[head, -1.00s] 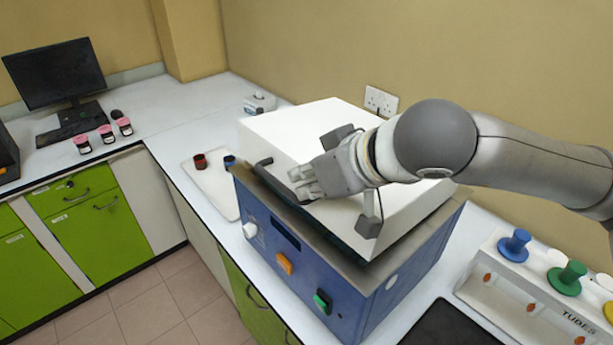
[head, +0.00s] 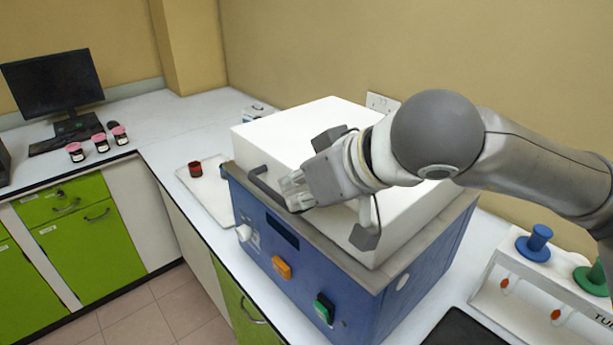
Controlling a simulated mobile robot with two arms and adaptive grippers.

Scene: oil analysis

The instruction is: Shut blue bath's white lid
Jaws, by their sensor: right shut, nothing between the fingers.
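The blue bath (head: 345,285) stands on the white counter with a grey metal rim around its top. Its white lid (head: 285,130) lies down over the bath and looks level with the rim, with no clear gap along the visible front edge. The lid's dark bar handle (head: 265,182) is at its front left. My right gripper (head: 290,192) is shut and empty, at the lid's front edge beside the handle. It hides part of the handle and lid; I cannot tell whether it touches them. My left gripper is out of view.
A tray (head: 212,200) with a dark red cup (head: 195,169) is left of the bath. A tube rack (head: 530,290) with coloured stoppers and a black mat (head: 462,330) are at the right. Several pink-lidded jars (head: 75,152) and a monitor (head: 52,85) stand far left.

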